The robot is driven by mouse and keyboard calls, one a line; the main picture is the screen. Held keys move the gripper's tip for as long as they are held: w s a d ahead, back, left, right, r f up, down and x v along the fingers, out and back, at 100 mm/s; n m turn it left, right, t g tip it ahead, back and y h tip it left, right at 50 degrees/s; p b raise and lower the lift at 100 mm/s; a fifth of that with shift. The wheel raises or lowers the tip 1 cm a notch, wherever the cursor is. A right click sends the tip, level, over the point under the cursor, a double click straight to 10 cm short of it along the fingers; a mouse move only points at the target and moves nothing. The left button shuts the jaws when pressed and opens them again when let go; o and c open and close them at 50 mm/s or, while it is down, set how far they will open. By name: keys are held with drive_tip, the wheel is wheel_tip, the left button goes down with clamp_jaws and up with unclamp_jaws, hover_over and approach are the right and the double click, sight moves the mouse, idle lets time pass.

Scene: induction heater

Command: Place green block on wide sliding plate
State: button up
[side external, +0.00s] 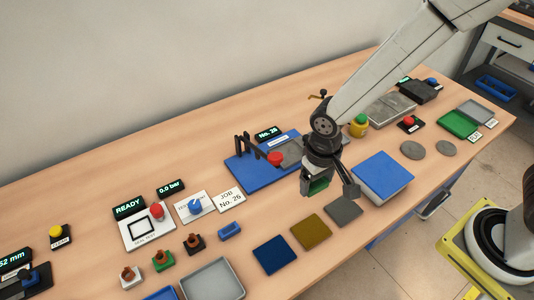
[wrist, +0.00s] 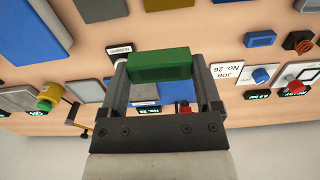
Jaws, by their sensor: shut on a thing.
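My gripper (side external: 325,180) is shut on the green block (side external: 318,187) and holds it above the table, in front of a blue base (side external: 255,175). In the wrist view the green block (wrist: 160,65) lies crosswise between the two fingers of my gripper (wrist: 159,72). A grey plate (side external: 289,153) sits on the blue base, partly hidden behind my gripper. Another wide grey plate (side external: 392,108) lies farther back to the right. I cannot tell for certain which is the wide sliding plate.
A red knob (side external: 275,158) and dark upright posts stand at the blue base. A large blue-topped block (side external: 383,175) is right of my gripper. Grey (side external: 344,211), olive (side external: 311,231) and dark blue (side external: 274,254) squares lie in front.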

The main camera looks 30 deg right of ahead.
drive_tip(key=w+d+r, duration=0.1)
drive_tip(key=w+d, duration=0.5)
drive_tip(key=d, duration=0.3)
drive_tip(key=shift+w+d+r, duration=0.3)
drive_tip(key=shift+w+d, duration=0.05)
drive_tip(key=shift+d, duration=0.05)
drive_tip(key=shift+w, duration=0.1)
approach(288, 153)
drive_tip(key=shift+s+d+f, duration=0.1)
drive_tip(key=shift+s+f, duration=0.85)
drive_tip(key=shift+w+f, duration=0.65)
drive_tip(key=shift+w+f, duration=0.25)
drive_tip(key=shift+f, duration=1.6)
